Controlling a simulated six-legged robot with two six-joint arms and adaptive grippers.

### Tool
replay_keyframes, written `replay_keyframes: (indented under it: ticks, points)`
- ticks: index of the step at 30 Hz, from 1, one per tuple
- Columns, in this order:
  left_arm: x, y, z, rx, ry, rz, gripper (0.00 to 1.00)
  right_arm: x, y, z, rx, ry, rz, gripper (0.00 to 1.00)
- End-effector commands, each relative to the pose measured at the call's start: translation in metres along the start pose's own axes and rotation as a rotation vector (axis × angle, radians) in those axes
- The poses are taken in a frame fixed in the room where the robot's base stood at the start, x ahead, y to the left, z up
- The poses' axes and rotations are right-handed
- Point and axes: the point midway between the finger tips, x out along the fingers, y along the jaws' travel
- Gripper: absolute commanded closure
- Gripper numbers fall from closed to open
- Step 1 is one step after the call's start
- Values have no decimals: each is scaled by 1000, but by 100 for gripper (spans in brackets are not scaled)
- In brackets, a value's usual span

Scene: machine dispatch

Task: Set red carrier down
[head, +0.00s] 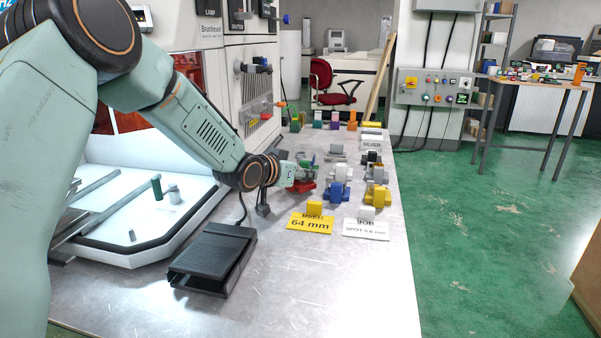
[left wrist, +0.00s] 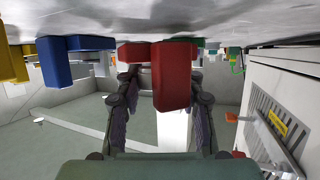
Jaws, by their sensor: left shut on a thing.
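My left gripper (head: 302,172) reaches over the metal table from the left. It is shut on the red carrier (head: 305,188), which shows low beside the row of carriers. In the left wrist view the picture is upside down, and the red carrier (left wrist: 172,78) sits between the two dark fingers of the gripper (left wrist: 165,90). The carrier is at or very close to the table surface; I cannot tell whether it touches. The fingers partly hide it in the head view. My right gripper is not in view.
A blue carrier (head: 335,192) and a yellow carrier (head: 377,195) stand to the right, with grey ones behind. A yellow "64 mm" sign (head: 311,224) and a white sign (head: 366,230) stand in front. A black pedal (head: 213,257) lies nearer. The table's front right is clear.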

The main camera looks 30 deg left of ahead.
Motion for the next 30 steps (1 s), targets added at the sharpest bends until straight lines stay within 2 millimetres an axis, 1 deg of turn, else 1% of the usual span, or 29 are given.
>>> replay_keyframes:
  ticks: [1,3,4,11,12,20,23,25,30]
  points:
    - [1,1,10,0,-15,2,100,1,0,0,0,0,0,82]
    - [1,1,11,0,-17,2,100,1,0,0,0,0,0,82]
    - [1,1,12,-1,-19,3,60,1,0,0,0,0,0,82]
    - [1,2,15,-2,-25,4,41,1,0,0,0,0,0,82]
    - [1,2,15,-2,-26,4,39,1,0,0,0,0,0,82]
    - [1,2,15,-2,-27,4,39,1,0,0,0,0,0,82]
    - [-1,1,10,-2,-26,4,39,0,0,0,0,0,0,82]
    - [-4,1,2,-2,-25,4,39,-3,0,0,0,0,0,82]
    - [-34,1,-2,-8,-20,4,39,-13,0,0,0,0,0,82]
